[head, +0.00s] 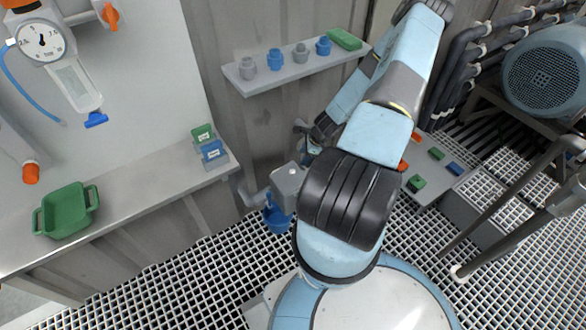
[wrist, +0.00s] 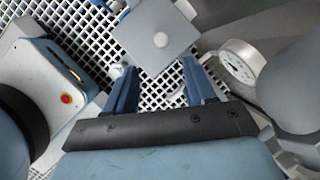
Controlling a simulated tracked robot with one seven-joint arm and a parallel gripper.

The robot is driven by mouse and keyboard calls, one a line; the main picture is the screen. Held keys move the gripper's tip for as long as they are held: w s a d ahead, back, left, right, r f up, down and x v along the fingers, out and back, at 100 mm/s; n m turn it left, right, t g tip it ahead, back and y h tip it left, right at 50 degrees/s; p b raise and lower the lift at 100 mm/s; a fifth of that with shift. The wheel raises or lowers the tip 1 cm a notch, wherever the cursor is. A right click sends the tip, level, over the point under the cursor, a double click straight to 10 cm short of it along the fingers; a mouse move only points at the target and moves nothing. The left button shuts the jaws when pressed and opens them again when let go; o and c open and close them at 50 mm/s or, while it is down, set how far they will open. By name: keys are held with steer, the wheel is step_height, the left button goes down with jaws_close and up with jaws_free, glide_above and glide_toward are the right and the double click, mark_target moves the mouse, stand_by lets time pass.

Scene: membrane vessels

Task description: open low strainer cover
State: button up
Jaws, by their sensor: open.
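A grey square cover (head: 288,178) with a small pale round spot on top sits low by the wall, left of my arm in the head view. I take it to be the low strainer cover, and it looks closed. In the wrist view the grey cover (wrist: 155,30) lies just beyond my gripper (wrist: 158,65), whose two blue fingers are apart with nothing seen between them. One corner of the cover points toward the gap; I cannot tell whether they touch. My arm hides most of the gripper in the head view.
A blue cup (head: 278,219) hangs under the cover. A pressure gauge (wrist: 241,63) stands right of the fingers in the wrist view. The wall shelf (head: 295,70) and grey bench (head: 140,195) are nearby. Open grating (head: 170,285) lies below.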

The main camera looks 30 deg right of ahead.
mark_target(293, 171)
steer(key=x, duration=1.2)
steer(key=shift+d+f, duration=0.2)
jaws_close()
stand_by(0.4)
